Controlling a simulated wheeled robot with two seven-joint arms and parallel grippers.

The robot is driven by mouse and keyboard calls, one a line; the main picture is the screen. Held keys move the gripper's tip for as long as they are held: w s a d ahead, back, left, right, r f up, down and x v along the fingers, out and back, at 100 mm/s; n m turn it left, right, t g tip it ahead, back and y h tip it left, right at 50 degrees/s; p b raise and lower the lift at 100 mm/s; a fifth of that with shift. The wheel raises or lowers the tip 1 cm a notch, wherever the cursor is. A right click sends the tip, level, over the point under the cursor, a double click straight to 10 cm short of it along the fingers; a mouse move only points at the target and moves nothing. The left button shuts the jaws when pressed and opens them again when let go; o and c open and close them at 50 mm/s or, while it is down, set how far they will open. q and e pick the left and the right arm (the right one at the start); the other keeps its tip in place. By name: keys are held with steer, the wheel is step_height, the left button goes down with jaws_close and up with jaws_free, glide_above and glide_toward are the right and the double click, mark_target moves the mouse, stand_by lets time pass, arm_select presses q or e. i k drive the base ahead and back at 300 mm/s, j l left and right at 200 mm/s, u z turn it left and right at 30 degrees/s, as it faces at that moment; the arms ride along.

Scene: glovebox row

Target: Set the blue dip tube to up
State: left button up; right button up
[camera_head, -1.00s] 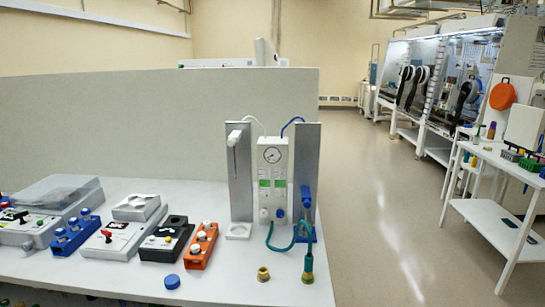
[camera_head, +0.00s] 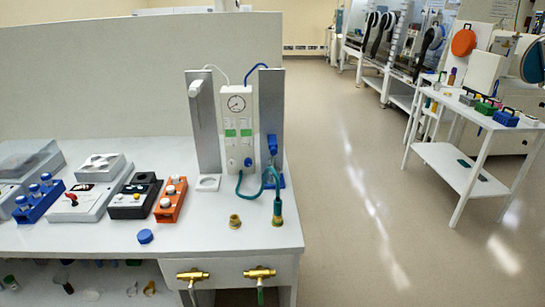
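The blue dip tube (camera_head: 271,150) is a blue piece on the grey upright plate at the right of the bench stand. A blue hose runs from the top of that plate to the white gauge box (camera_head: 238,125). A white counterpart (camera_head: 196,88) sits high on the left grey plate. Neither of my grippers shows in the view.
Open floor (camera_head: 370,190) lies right, before a white cart (camera_head: 455,168).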

mark_target(272, 144)
steer(key=i+j, duration=0.15)
steer(key=i, duration=0.3)
steer(key=i+j, duration=0.1)
steer(key=i, duration=0.35)
